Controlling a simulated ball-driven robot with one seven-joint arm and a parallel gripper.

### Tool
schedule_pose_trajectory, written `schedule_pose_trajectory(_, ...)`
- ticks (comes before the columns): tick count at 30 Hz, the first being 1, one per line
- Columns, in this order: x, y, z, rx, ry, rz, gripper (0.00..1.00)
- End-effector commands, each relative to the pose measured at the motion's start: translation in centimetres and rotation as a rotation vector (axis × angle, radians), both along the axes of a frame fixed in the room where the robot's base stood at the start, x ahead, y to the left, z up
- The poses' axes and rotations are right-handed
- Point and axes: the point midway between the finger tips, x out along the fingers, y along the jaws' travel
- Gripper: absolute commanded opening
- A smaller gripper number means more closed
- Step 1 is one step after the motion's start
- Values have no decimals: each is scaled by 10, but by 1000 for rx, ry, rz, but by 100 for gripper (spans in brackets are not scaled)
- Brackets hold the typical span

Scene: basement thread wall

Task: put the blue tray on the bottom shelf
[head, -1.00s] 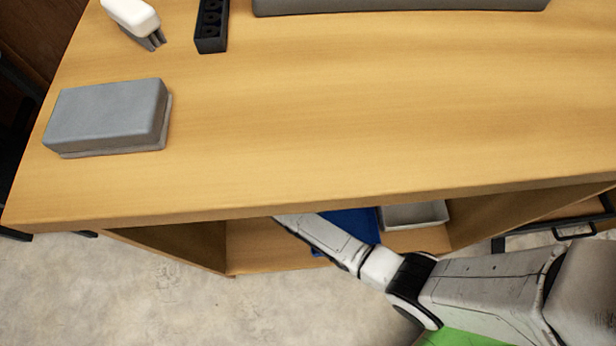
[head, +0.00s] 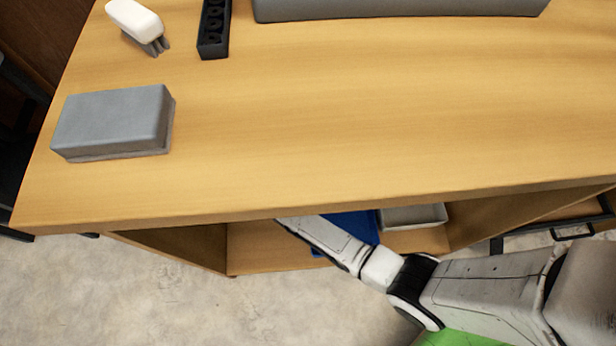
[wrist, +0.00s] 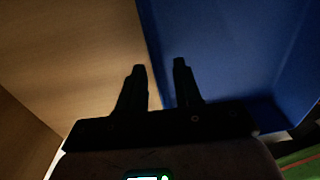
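The blue tray (head: 352,226) is inside the shelf unit under the wooden top, partly hidden by my arm and the top's edge in the head view. In the wrist view the blue tray (wrist: 235,50) fills the right side, with its edge running between my fingers. My gripper (wrist: 158,65) has its two dark fingers apart, one on each side of that edge, with a visible gap. My gripper is hidden under the top in the head view. The bottom shelf (head: 265,258) shows as a bare wooden board around the tray.
A grey bin (head: 415,216) sits right of the tray inside the unit. On the top are a grey box (head: 113,122), a white-headed brush (head: 135,20), a black holder (head: 214,28) and a long grey block (head: 400,8). Upright panels flank the compartment.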

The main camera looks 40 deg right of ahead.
Motion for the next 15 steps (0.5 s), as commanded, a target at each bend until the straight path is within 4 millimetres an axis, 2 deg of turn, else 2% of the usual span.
schedule_pose_trajectory(1, 0, 0, 15, 0, 0, 0, 34)
schedule_pose_trajectory(6, 2, 2, 53, 0, -1, 0, 34)
schedule_pose_trajectory(12, 3, 4, 87, 0, -1, 0, 34)
schedule_pose_trajectory(15, 3, 5, 98, 0, 0, 0, 34)
